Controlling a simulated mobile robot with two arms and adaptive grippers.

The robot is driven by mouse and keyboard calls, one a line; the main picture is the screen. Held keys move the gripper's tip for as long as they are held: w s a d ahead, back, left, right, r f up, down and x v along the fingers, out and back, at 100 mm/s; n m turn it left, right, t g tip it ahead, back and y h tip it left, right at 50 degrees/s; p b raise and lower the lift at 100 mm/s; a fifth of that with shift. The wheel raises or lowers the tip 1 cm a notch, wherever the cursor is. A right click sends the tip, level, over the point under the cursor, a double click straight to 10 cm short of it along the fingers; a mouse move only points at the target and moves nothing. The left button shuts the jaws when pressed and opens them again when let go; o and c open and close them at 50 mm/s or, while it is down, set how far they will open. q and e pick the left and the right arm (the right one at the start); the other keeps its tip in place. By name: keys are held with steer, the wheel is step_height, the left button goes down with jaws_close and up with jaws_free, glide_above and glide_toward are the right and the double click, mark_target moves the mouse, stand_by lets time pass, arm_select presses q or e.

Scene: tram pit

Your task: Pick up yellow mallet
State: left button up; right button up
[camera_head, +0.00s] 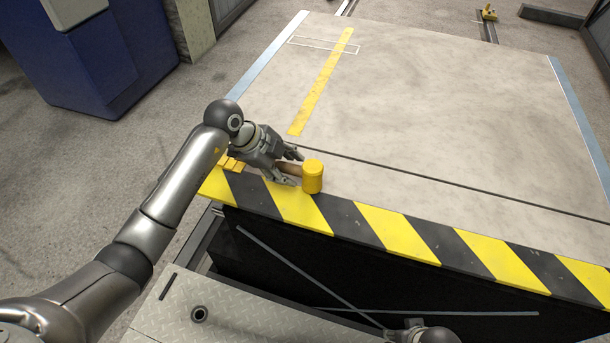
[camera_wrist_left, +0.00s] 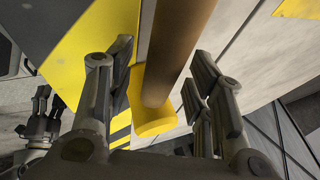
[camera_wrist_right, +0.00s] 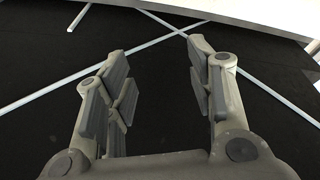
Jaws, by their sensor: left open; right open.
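The yellow mallet has a yellow cylindrical head (camera_head: 313,177) and a brown handle (camera_head: 287,169). It is on the platform by the striped edge in the head view. My left gripper (camera_head: 291,168) is open, with its fingers on either side of the handle. In the left wrist view the handle (camera_wrist_left: 178,50) runs between the open fingers, and the yellow head (camera_wrist_left: 152,118) shows beyond them. I cannot tell whether a finger touches the handle. My right gripper (camera_wrist_right: 163,85) is open and empty, over a dark area below the platform edge.
The pale platform (camera_head: 440,110) has a yellow and black striped edge (camera_head: 385,228) and is mostly bare. A blue cabinet (camera_head: 90,60) stands at the far left. A metal tread plate (camera_head: 235,312) lies in front.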

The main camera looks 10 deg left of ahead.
arm_select(q)
steer(key=shift+w+d+f, duration=0.15)
steer(key=shift+d+f, duration=0.05)
steer(key=shift+f, duration=0.2)
jaws_close()
arm_select(e)
steer(key=shift+a+r, duration=0.1)
steer(key=shift+r, duration=0.3)
arm_select(q)
steer(key=shift+r, duration=0.15)
steer(key=shift+r, duration=0.2)
step_height(320, 180, up, 3)
steer(key=shift+f+p, duration=0.15)
steer(key=shift+p, duration=0.35)
steer(key=s+a+r+p, duration=0.1)
steer(key=s+a+r, duration=0.2)
steer(key=a+r, duration=0.6)
steer(key=a, duration=0.4)
steer(key=shift+a+r+p, duration=0.3)
steer(key=shift+r+p, duration=0.05)
arm_select(e)
step_height(320, 180, down, 9)
steer(key=s, duration=0.2)
steer(key=shift+s+d, duration=0.2)
steer(key=shift+s, duration=0.2)
arm_select(q)
steer(key=shift+s, duration=0.1)
